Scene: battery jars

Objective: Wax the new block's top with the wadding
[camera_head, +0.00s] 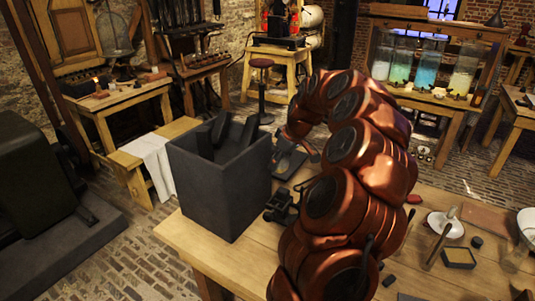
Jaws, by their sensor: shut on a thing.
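My copper-red arm rises from the front of the wooden table and bends down at the back left. My dark gripper (280,205) seems to be the jointed black part just right of the dark box, low over the table. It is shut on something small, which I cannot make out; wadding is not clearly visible. Several dark slabs (222,130) stand tilted in the large dark grey open box (215,195). I cannot tell which block is the new one. A small dark tin with a yellowish top (459,257) sits at the right of the table.
The wooden table (190,238) is bare at its front left corner. A white dish (445,225), a brush-like tool (437,246), a black disc (477,242) and a glass vessel (515,258) stand at the right. My arm hides the table's middle.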

